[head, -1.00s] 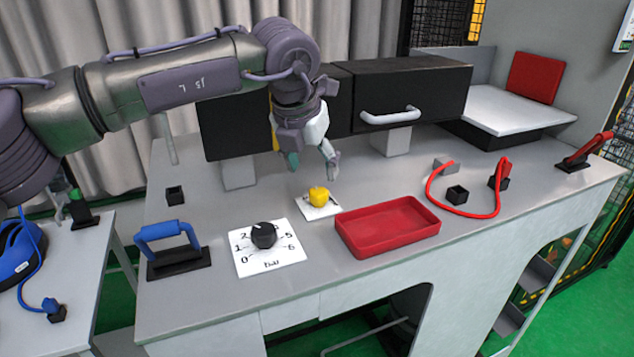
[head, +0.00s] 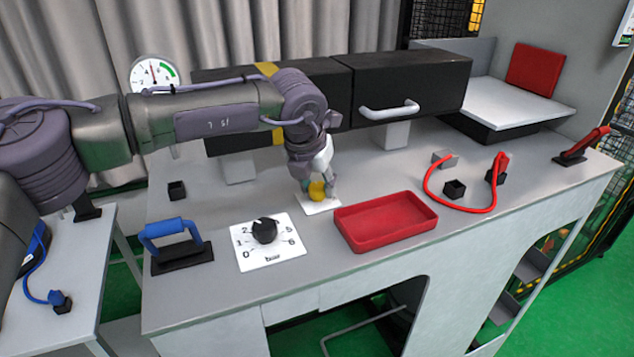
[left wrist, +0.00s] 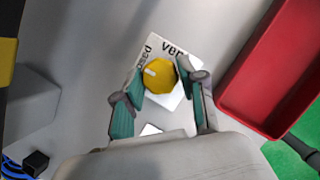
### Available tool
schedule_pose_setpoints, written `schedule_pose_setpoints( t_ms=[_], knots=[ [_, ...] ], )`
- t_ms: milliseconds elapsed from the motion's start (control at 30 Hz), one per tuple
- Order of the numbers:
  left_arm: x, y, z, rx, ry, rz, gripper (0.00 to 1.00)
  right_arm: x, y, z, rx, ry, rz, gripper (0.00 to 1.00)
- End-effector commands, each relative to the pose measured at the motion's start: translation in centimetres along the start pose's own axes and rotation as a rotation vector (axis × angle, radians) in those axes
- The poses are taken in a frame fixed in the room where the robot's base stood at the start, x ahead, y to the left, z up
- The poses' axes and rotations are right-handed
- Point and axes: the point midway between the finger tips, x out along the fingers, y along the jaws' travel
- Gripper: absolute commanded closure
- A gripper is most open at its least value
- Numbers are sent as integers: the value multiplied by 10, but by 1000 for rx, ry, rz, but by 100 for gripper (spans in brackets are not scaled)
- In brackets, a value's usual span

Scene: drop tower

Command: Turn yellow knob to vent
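The yellow knob (head: 317,190) sits on a small white label plate (head: 322,206) on the grey workbench. In the left wrist view the knob (left wrist: 160,75) has a white pointer mark on its left side, toward lettering ending in "sed". Part of the word "vent" shows above the knob, cut by it and the gripper. My left gripper (head: 317,183) is down at the knob from above. In the left wrist view its teal fingers (left wrist: 158,82) stand spread on either side of the knob; firm contact cannot be told. My right gripper is not in view.
A red tray (head: 386,224) lies just right of the knob plate. A black dial (head: 264,231) on a numbered plate and a blue handle (head: 170,230) are to the left. A black drawer box (head: 411,92) stands behind. A red cable (head: 465,208) loops at right.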

Motion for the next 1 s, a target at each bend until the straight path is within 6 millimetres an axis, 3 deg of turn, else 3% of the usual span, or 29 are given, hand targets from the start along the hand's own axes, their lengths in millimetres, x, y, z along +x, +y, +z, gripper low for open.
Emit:
schedule_pose_setpoints(
  t_ms=[33, 167, 567, 1000],
  knots=[
    [0, 0, 0, 0, 0, 0, 76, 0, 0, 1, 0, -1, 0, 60],
    [0, 0, 0, 0, 0, 0, 94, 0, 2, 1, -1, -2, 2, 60],
    [2, 1, -1, 79, 0, -35, 94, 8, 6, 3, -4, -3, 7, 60],
    [1, 2, 1, 419, -1, -179, 94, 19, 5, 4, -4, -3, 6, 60]
  ],
)
